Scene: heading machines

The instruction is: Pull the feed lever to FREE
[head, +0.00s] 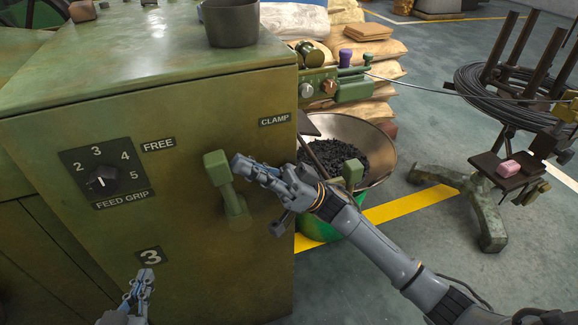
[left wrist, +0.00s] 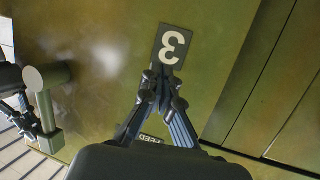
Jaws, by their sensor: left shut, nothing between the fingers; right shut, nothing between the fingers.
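The green feed lever (head: 217,168) is on the cabinet front, with its blocky handle up and leaning slightly left of its pivot. The handle stands between the FREE label (head: 158,145) and the CLAMP label (head: 275,120). The lever also shows in the left wrist view (left wrist: 46,78). My right gripper (head: 240,165) is shut and empty, its tips just right of the handle; I cannot tell if they touch. My left gripper (head: 147,278) is shut and empty, low in front of the cabinet near the "3" plate (head: 150,256); it also shows in the left wrist view (left wrist: 163,80).
A FEED GRIP dial (head: 103,179) is on the panel left of the lever. A dark pot (head: 231,22) stands on the cabinet top. A bowl of dark pieces (head: 345,160) stands right of the cabinet, behind my right arm. A wire coil stand (head: 500,95) is further right.

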